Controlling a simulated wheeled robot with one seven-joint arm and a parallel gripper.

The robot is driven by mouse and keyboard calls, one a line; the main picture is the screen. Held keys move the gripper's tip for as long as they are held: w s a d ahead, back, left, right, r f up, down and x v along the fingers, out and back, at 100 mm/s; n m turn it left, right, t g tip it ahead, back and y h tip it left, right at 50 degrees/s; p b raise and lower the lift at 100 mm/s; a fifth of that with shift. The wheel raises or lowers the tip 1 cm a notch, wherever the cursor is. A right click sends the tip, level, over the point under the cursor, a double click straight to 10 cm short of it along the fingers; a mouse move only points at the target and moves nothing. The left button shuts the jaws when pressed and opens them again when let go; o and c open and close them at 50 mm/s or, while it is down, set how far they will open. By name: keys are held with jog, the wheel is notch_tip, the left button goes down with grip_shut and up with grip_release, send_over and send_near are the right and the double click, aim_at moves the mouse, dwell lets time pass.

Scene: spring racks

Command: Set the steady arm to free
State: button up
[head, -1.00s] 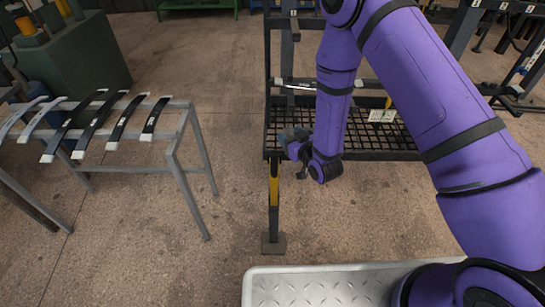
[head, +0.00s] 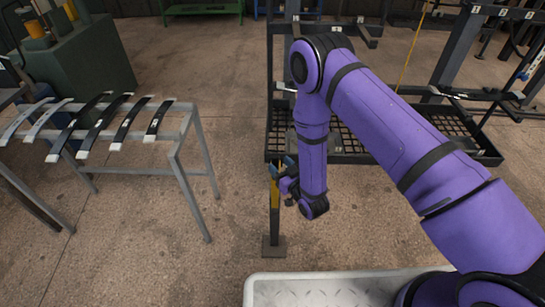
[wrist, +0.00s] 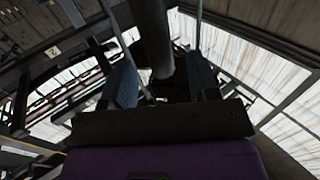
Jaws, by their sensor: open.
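My gripper (head: 283,165) is in front of the black rack's near left corner, at the upper part of a yellow and black post. In the wrist view my gripper (wrist: 161,82) looks upward with its two blue-grey fingers apart. A dark round bar (wrist: 152,35) shows between and beyond them; I cannot tell whether they touch it. The yellow and black post (head: 275,222) stands upright on a flat foot, partly hidden by my gripper. I cannot tell for sure which part is the steady arm, nor its setting.
The black mesh rack (head: 350,157) stands behind my arm, which hides much of it. A grey metal stand (head: 180,150) at left carries several dark and pale leaf springs (head: 100,125). Bare concrete floor lies between the stand and the post.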

jog(key=shift+x, duration=2.65)
jog(key=shift+c, duration=0.5)
grip_shut()
